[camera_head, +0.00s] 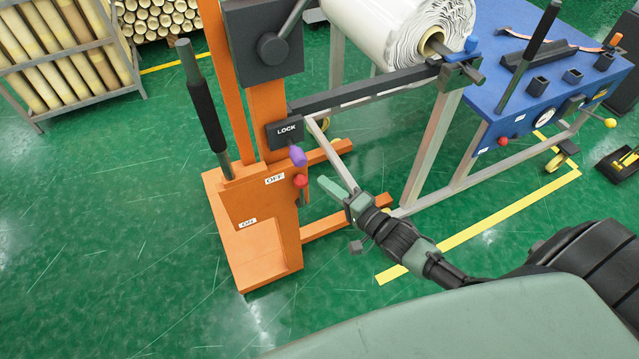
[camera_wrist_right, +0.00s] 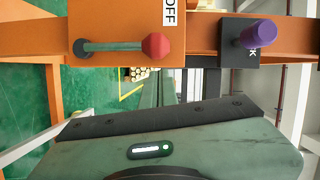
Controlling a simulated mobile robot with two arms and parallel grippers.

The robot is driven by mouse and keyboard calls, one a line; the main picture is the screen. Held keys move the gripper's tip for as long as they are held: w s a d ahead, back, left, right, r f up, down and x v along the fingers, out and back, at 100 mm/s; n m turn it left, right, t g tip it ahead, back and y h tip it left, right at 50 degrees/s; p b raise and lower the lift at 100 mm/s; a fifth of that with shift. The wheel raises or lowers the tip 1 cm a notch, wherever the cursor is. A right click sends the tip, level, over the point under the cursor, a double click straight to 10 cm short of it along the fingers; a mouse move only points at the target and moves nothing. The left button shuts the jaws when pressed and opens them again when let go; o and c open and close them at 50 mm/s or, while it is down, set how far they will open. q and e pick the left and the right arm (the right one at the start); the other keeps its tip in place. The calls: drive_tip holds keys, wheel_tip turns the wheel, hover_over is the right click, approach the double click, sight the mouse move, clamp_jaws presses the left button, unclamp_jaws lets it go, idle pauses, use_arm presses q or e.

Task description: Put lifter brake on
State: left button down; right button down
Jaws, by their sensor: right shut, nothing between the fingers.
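The orange lifter (camera_head: 262,240) stands on the floor. Its brake lever ends in a red knob (camera_head: 300,181) beside the "OFF" label (camera_head: 275,179); an "ON" label (camera_head: 247,222) is lower down. In the right wrist view the red knob (camera_wrist_right: 157,46) tops a grey-green lever (camera_wrist_right: 112,47), its knob end beside "OFF" (camera_wrist_right: 169,12). My right gripper (camera_head: 333,189) is shut and empty, to the right of the red knob and apart from it. A purple knob (camera_head: 297,156) sits above, under the "LOCK" plate (camera_head: 286,131). My left gripper is not in view.
A white wrapped roll (camera_head: 400,35) rests on a stand behind, beside a blue-topped cart (camera_head: 510,90). A black handle (camera_head: 204,112) rises at the lifter's left. A rack of tubes (camera_head: 60,55) stands at upper left. The green floor at left is clear.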

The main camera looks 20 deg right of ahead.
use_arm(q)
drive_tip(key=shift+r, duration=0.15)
use_arm(e)
drive_tip(key=shift+w+a+f, duration=0.1)
drive_tip(key=shift+w+a, duration=0.15)
drive_tip(key=shift+a, duration=0.25)
drive_tip(key=shift+w+a+f, duration=0.1)
drive_tip(key=shift+w+a, duration=0.1)
drive_tip(key=shift+a, duration=0.25)
drive_tip(key=shift+r, duration=0.1)
